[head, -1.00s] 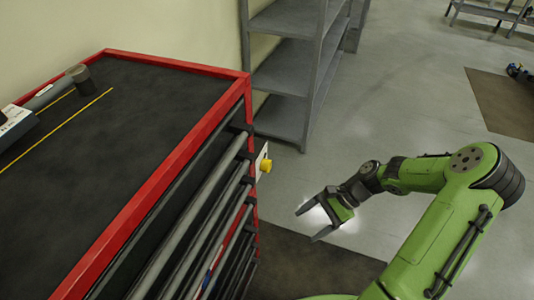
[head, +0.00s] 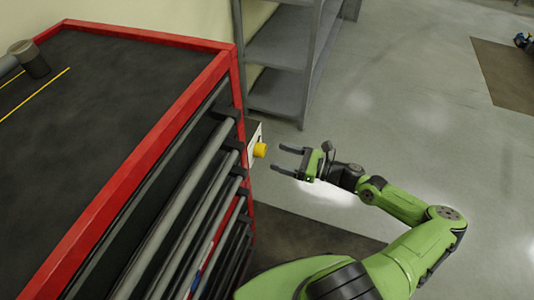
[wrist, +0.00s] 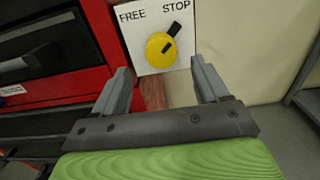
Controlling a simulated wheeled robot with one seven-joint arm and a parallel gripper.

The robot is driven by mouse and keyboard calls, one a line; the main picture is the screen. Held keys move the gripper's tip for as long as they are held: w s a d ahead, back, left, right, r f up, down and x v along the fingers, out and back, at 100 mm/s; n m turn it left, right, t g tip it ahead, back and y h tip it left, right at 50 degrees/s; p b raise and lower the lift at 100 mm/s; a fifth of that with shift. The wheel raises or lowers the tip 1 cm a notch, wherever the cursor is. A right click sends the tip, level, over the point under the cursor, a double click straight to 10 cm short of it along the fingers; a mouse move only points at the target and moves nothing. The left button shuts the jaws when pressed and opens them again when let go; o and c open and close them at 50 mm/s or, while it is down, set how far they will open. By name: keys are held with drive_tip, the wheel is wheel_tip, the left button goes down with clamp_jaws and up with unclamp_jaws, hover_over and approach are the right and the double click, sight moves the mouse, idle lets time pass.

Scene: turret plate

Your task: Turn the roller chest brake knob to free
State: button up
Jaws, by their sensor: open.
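The yellow brake knob (head: 260,150) sticks out from a white plate (head: 252,138) on the side of the red roller chest (head: 150,172). In the wrist view the knob (wrist: 158,52) sits below the words FREE on the left and STOP on the right. Its dark pointer (wrist: 171,40) tilts up and right, toward STOP. My gripper (head: 281,160) is open and empty, a short gap to the right of the knob in the head view. In the wrist view its two fingers (wrist: 162,80) stand apart, below and to either side of the knob, and the knob is fully visible.
Long drawer handles (head: 190,205) run along the chest's front. A grey shelf unit (head: 283,55) stands behind the chest. A dark cylindrical object (head: 30,58) lies on the chest's black top. The floor (head: 400,120) right of my gripper is clear.

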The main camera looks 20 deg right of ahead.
sight(264, 152)
drive_tip(key=x, duration=0.6)
drive_tip(key=shift+b, duration=0.35)
drive_tip(key=shift+w, duration=0.1)
drive_tip(key=shift+c, duration=0.2)
drive_tip(key=c, duration=1)
